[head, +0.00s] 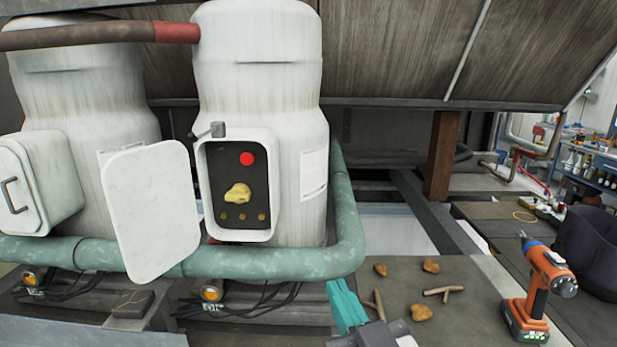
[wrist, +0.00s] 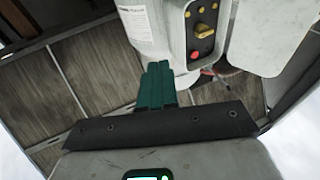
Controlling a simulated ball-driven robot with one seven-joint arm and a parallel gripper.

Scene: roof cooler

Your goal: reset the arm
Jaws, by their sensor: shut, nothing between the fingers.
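My gripper (head: 343,300) is low in the head view, right of centre, in front of the green pipe. Its teal fingers are together with nothing between them. They also show shut in the wrist view (wrist: 157,85), pointing toward the white tank. The gripper touches nothing that I can make out. Above and left of it in the head view is a white tank (head: 255,60) with an open control box. The box holds a red button (head: 246,159) and a yellow knob (head: 237,193). The wrist view shows the same red and yellow controls, turned over.
The open white box door (head: 153,212) sticks out left of the controls. The green pipe (head: 270,262) runs across the tank fronts. An orange drill (head: 540,288) stands on the grey surface at right, near brown lumps and twigs (head: 443,292). A dark bin (head: 592,255) is farther right.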

